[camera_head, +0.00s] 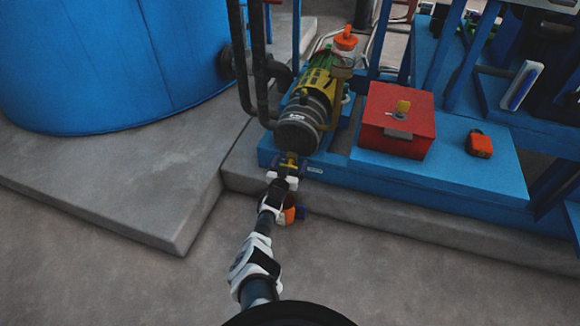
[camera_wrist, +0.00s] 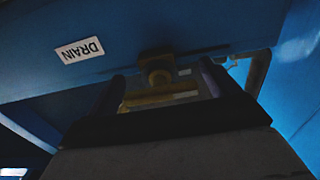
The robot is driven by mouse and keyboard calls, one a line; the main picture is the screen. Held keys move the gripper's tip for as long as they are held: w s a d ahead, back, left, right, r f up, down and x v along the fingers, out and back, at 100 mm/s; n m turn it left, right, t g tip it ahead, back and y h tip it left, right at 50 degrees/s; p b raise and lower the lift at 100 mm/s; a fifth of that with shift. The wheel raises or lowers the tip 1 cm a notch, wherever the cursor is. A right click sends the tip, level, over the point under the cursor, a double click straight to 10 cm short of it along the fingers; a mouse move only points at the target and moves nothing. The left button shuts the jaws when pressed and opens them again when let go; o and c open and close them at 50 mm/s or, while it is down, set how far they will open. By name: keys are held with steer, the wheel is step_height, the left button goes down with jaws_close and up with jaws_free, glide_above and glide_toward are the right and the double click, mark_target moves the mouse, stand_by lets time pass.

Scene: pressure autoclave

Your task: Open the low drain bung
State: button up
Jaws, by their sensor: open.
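The drain bung (camera_wrist: 158,72) is a brass-coloured fitting on the blue skid wall, with a brass bar (camera_wrist: 155,99) across it in the wrist view. A white label reading DRAIN (camera_wrist: 80,50) appears upside down to its left. My gripper (camera_wrist: 163,76) is open, with one dark finger on each side of the bung and gaps showing. I cannot tell how deep the fingers reach. In the head view my gripper (camera_head: 289,168) is at the skid's near edge, below the pump, with a small yellow part between its fingers. The white label (camera_head: 314,169) is just to its right.
The pump (camera_head: 303,115) stands on the blue skid above my gripper, with dark pipes (camera_head: 248,75) to its left. A red box (camera_head: 398,118) and an orange item (camera_head: 479,144) are on the right. A blue tank (camera_head: 110,60) fills the upper left. Concrete floor in front is clear.

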steer(key=c, duration=1)
